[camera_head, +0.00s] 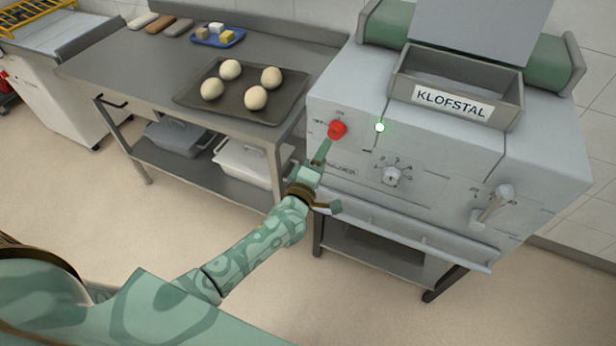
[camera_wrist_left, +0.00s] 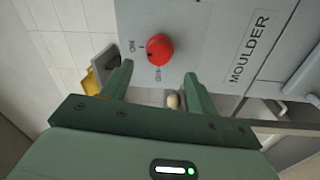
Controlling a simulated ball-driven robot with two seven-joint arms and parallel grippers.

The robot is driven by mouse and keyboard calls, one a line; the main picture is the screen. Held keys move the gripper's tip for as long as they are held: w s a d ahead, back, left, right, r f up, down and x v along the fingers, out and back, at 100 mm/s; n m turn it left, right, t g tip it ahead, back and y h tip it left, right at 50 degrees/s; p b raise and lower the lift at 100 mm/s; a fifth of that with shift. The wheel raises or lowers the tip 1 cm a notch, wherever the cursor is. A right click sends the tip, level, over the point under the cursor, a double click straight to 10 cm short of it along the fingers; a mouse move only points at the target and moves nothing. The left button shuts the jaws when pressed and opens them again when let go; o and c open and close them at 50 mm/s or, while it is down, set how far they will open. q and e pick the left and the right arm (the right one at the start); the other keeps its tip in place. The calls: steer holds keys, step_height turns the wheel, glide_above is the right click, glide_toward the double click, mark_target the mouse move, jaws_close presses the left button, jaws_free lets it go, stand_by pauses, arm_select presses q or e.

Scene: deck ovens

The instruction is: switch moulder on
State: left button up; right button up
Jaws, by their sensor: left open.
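The moulder (camera_head: 345,95) is the grey machine with the KLOFSTAL plate, at the right in the head view. Its red knob (camera_head: 337,130) is on the left of the front panel; the knob also shows in the left wrist view (camera_wrist_left: 159,48), with small labels around it. I cannot tell which label it points to. A green light (camera_head: 379,127) glows right of the knob. My left gripper (camera_head: 330,178) is open and empty, one fingertip close below the knob. In the wrist view the knob lies just beyond the fingertips (camera_wrist_left: 158,80); contact is not clear.
A steel table (camera_head: 120,72) stands left of the moulder, with a dark tray (camera_head: 190,98) of several dough balls and a blue tray (camera_head: 205,40) behind. A dial (camera_head: 391,176) and a lever (camera_head: 492,205) are further right on the panel. Floor is free in front.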

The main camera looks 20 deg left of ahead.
arm_select(q)
steer(key=s, duration=0.9)
steer(key=shift+s+a+f+p, duration=0.15)
steer(key=shift+s+f+p, duration=0.1)
steer(key=shift+f+p, duration=0.15)
steer(key=s+a+f+m+g+h+b, duration=0.1)
steer(key=s+f+m+g, duration=0.5)
steer(key=f, duration=0.7)
steer(key=s+f+m+g+h, duration=0.1)
steer(key=s+f+m+g, duration=0.2)
steer(key=s+f+m, duration=0.75)
steer(key=s+a+f+m+g+y, duration=0.1)
steer(key=s+a+f+g, duration=0.1)
steer(key=s+f, duration=0.3)
steer(key=s+a+f+m+g+b, duration=0.1)
steer(key=s+f+g, duration=0.3)
steer(key=s, duration=0.9)
steer(key=s+a+f+m+g+y+b, duration=0.1)
steer(key=s+a+f+g, duration=0.1)
steer(key=s+f, duration=0.6)
steer(key=shift+s+a+g+y, duration=0.3)
steer(key=shift+s+a+g, duration=0.1)
steer(key=shift+g, duration=0.1)
